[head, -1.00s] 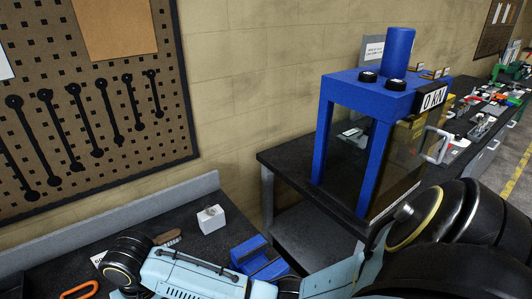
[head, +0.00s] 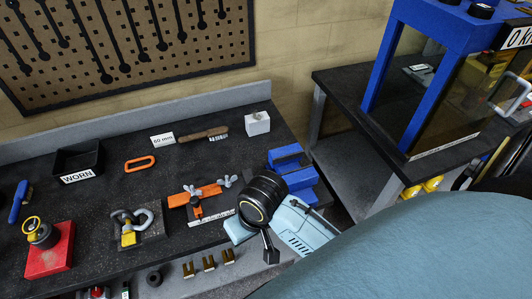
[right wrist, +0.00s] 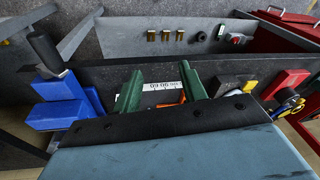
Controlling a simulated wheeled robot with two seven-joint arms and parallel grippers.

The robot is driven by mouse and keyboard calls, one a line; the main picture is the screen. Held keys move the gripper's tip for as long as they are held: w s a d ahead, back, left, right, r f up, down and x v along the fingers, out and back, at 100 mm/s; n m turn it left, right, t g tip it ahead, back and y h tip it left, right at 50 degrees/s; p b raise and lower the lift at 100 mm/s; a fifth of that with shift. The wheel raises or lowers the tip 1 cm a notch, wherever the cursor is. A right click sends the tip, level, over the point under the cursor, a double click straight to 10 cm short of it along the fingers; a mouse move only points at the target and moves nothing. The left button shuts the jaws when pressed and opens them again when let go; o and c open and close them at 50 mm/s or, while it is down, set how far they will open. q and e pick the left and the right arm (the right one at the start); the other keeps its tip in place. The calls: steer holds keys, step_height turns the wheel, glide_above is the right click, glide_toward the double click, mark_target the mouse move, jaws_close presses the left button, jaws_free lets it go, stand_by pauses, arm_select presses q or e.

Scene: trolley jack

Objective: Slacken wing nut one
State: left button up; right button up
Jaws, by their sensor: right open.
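An orange clamp bar (head: 181,199) lies on the dark bench in the head view, with a printed scale strip (head: 210,216) in front. Two grey wing nuts stand on it, a left one (head: 192,190) and a right one (head: 224,181). I cannot tell which is wing nut one. In the right wrist view, my right gripper (right wrist: 159,70) has its two green fingers apart. The scale strip (right wrist: 163,87) and a bit of orange show between them; the wing nuts are not distinguishable there. The right gripper's fingers are hidden in the head view. My left gripper is not in view.
A blue vice (head: 292,168) stands right of the clamp. Shackles on a plate (head: 136,228) and a red block (head: 50,247) are to its left. Behind are an orange ring (head: 139,163), a brush (head: 203,135) and a black tray (head: 79,159). A blue press (head: 440,25) stands right.

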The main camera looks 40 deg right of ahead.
steer(key=shift+n+t, duration=0.3)
steer(key=shift+n, duration=0.1)
steer(key=shift+s+d+f, duration=0.25)
steer(key=shift+s+d, duration=0.35)
steer(key=shift+s, duration=0.25)
steer(key=shift+s+d+f, duration=0.2)
steer(key=shift+s+d, duration=0.4)
steer(key=shift+s, duration=0.25)
